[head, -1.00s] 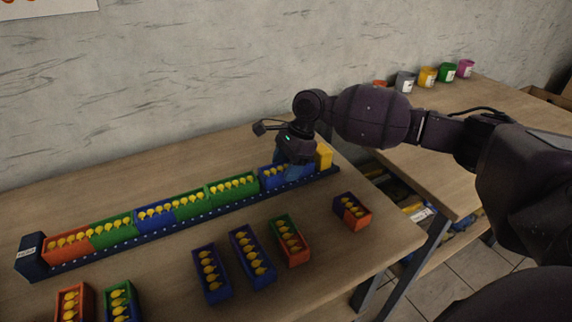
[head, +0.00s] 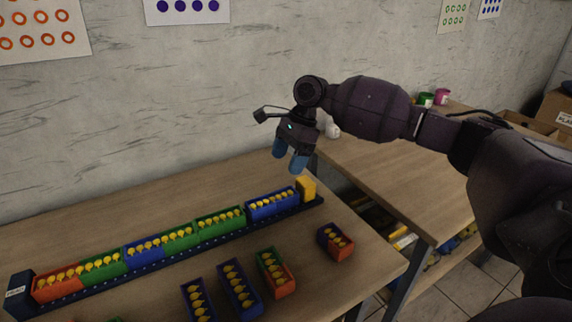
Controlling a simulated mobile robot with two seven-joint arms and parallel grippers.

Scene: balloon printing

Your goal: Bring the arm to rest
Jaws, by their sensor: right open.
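My right gripper (head: 290,162) is raised above the far right end of the rail. Its blue fingers point down, apart and empty, with clear space between them and the boxes below. The right arm comes in from the right side. Below it, a blue box (head: 271,206) with yellow balloons sits in the dark blue rail (head: 180,255), beside the yellow end block (head: 307,188). A small gap shows between this blue box and the green box (head: 220,225) to its left. My left gripper is not in view.
Loose boxes stand in front of the rail: a blue one (head: 240,288), a green and orange one (head: 276,273) and a blue and orange one (head: 336,243). A second table (head: 400,180) stands at the right with cups at its back. The wall is behind.

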